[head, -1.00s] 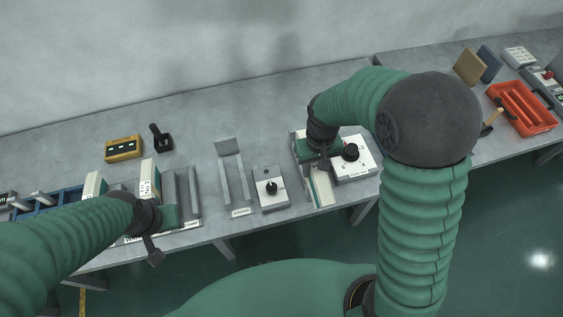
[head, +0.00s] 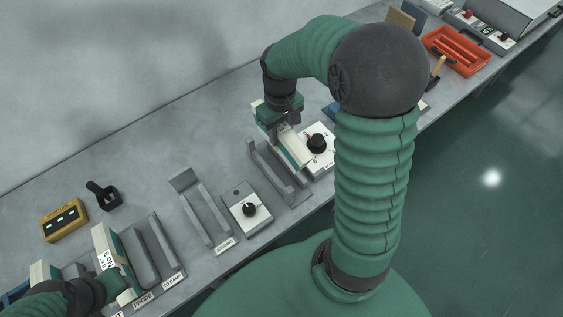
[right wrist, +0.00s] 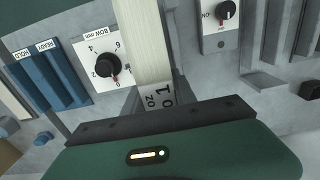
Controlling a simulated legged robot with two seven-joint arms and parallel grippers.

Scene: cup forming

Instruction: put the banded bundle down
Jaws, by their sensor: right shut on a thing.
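My right gripper (head: 280,112) is shut on the banded bundle (head: 292,150), a cream block with a green edge. The bundle is over the grey railed holder (head: 265,172) beside the white dial box; I cannot tell whether it touches. In the right wrist view the bundle (right wrist: 143,45) runs up from the jaw, with a number label at its near end. My left gripper (head: 108,288) is at the lower left, beside a standing cream block labelled No 3 (head: 106,250). Its fingers are too hidden to read.
The BOW mm dial box (head: 318,142) stands right of the bundle. A second dial box (head: 247,207) and an empty grey rack (head: 203,212) stand to the left. A blue rack (right wrist: 48,75) shows in the wrist view. An orange tray (head: 455,50) is far right.

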